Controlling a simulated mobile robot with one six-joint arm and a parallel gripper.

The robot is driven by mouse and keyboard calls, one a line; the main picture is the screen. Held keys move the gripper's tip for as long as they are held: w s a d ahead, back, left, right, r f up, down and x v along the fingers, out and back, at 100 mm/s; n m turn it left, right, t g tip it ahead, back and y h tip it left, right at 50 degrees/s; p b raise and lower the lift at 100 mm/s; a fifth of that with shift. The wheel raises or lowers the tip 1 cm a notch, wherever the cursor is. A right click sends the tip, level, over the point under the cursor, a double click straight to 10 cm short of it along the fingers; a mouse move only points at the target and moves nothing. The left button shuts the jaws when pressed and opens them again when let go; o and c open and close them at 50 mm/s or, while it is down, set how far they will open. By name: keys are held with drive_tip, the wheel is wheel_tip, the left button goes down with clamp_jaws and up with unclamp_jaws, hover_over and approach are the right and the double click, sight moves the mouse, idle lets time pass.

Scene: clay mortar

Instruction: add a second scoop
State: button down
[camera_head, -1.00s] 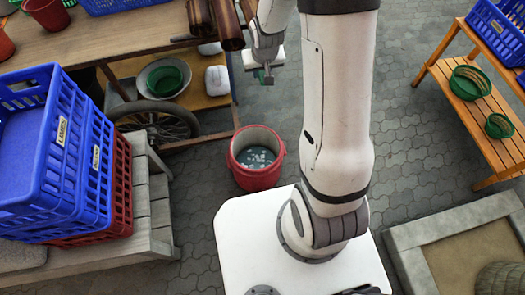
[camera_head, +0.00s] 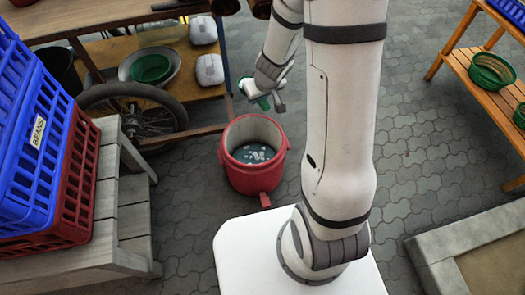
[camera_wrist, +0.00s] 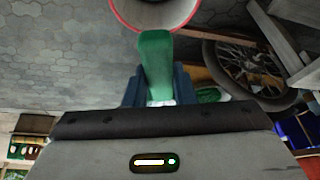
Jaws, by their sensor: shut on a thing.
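The red bucket (camera_head: 250,180) stands on the paving, left of my arm. In the head view, dark, watery contents (camera_head: 254,154) with pale flecks lie in it. My gripper (camera_head: 268,99) is above and just behind the bucket's far right rim, apart from it. It is shut on a green scoop (camera_head: 247,88), partly hidden by the gripper in the head view. In the wrist view, the scoop (camera_wrist: 155,65) stretches from between the blue fingers (camera_wrist: 158,92) towards the bucket's rim (camera_wrist: 122,22).
A wooden bench (camera_head: 125,215) with blue (camera_head: 25,150) and red crates stands at the left. Behind it is a wheel (camera_head: 140,112) by a low shelf with a green bowl (camera_head: 150,68) in a pan. A slatted shelf (camera_head: 470,65) stands at the right.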

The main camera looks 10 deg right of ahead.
wheel_tip(320, 180, down, 28)
drive_tip(key=w+d+m+g+y+b, duration=0.1)
drive_tip(key=g+y+b, duration=0.4)
drive_tip(key=y+b, duration=1)
drive_tip(key=d+b, duration=0.1)
drive_tip(key=b, duration=0.5)
drive_tip(key=shift+w+d+m+y, duration=0.3)
drive_tip(key=shift+d, duration=0.05)
drive_tip(key=shift+r, duration=0.2)
